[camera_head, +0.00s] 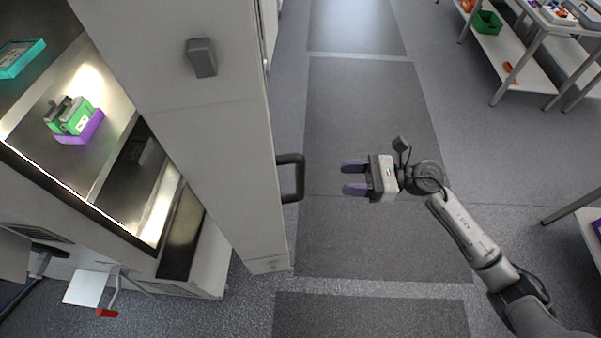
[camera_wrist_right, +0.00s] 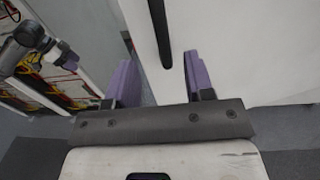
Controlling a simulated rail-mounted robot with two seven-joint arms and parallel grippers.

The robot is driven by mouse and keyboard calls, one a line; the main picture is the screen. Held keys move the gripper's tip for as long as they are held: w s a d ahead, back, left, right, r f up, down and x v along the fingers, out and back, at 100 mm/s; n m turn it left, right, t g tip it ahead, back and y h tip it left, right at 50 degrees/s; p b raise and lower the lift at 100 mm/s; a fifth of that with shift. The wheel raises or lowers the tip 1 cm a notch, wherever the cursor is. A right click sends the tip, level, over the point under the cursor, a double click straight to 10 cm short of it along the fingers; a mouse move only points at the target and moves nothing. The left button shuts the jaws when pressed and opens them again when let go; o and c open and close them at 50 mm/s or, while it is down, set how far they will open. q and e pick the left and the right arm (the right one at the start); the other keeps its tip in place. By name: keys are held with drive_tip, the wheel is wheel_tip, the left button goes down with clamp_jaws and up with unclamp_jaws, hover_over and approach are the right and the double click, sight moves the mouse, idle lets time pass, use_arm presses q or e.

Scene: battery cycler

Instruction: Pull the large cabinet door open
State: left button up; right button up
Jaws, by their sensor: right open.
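The large cabinet door is a tall white panel (camera_head: 215,130). Its black bar handle (camera_head: 291,178) sticks out on the right side. The right gripper (camera_head: 354,178) is open and empty, right of the handle and apart from it, its purple fingers pointing left toward it. In the right wrist view, the handle (camera_wrist_right: 160,32) stands upright ahead of the fingers, roughly between them. How far the door is open I cannot tell. At the upper left of that view, part of a grey arm with a purple tip, probably my left gripper (camera_wrist_right: 68,58), shows; its jaws are unclear.
Left of the panel, a lit compartment (camera_head: 115,90) holds a green and purple item (camera_head: 78,122). A white shelf table (camera_head: 520,62) with a green bin (camera_head: 487,22) stands at upper right. The grey floor (camera_head: 360,120) right of the door is clear around my right arm.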

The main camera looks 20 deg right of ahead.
sight(300, 178)
drive_tip(key=p+x, duration=0.4)
drive_tip(key=x, duration=0.7)
drive_tip(key=shift+a, duration=0.1)
drive_tip(key=c, duration=0.6)
clamp_jaws()
